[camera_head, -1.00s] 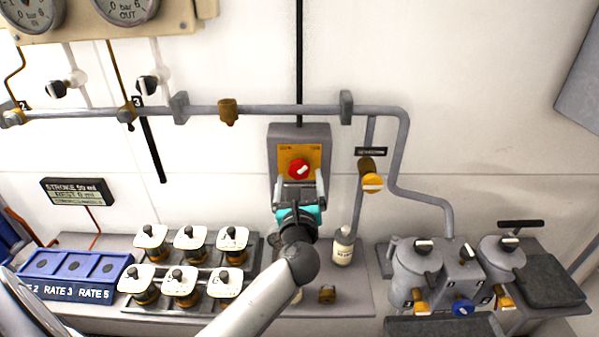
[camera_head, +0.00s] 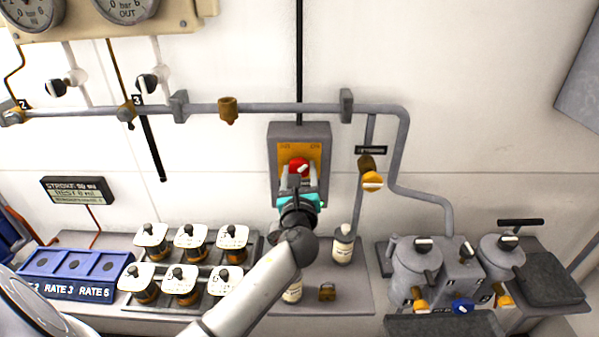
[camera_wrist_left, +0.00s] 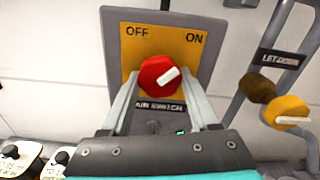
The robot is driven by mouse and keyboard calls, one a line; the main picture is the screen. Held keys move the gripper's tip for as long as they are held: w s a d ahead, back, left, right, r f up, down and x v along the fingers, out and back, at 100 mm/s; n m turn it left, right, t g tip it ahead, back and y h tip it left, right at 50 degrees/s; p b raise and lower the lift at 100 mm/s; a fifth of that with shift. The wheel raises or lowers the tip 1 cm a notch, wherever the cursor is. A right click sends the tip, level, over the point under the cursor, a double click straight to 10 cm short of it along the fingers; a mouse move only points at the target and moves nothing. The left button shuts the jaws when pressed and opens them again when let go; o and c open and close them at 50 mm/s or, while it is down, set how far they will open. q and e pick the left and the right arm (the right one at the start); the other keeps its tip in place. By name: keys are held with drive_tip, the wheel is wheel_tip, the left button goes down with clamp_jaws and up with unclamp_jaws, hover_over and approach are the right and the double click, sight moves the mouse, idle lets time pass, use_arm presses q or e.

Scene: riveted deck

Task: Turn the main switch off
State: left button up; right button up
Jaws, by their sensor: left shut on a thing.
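The main switch is a grey box (camera_head: 323,140) on the white wall with a yellow plate (camera_wrist_left: 190,50) marked OFF on the left and ON on the right. Its red knob (camera_head: 299,165) also shows in the wrist view (camera_wrist_left: 153,73); the white pointer there points up and right, toward ON. My left gripper (camera_head: 299,174) reaches it from below. In the wrist view its fingers (camera_wrist_left: 160,82) are at either side of the knob, shut on it. They partly cover the lower box and its name label. My right gripper is not in view.
A grey pipe (camera_head: 270,109) runs above the switch. A yellow-handled valve (camera_head: 372,180) is close to its right. Grey pump units (camera_head: 416,268) stand at the right.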

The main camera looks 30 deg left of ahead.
use_arm(q)
drive_tip(key=c, duration=0.7)
drive_tip(key=shift+n, duration=0.3)
drive_tip(key=n+b, duration=0.1)
drive_tip(key=n, duration=0.2)
drive_tip(key=shift+n, duration=0.4)
drive_tip(key=n+b, duration=0.1)
drive_tip(key=n, duration=0.3)
drive_tip(key=shift+d+n, duration=0.15)
drive_tip(key=shift+n, duration=0.15)
drive_tip(key=n+b, duration=0.1)
drive_tip(key=n, duration=0.3)
drive_tip(key=shift+w+n+b, duration=0.1)
drive_tip(key=shift+n+b, duration=0.2)
drive_tip(key=shift+b, duration=0.05)
drive_tip(key=shift+r+n+b, duration=0.15)
drive_tip(key=shift+n+b, duration=0.35)
drive_tip(key=shift+n, duration=1.6)
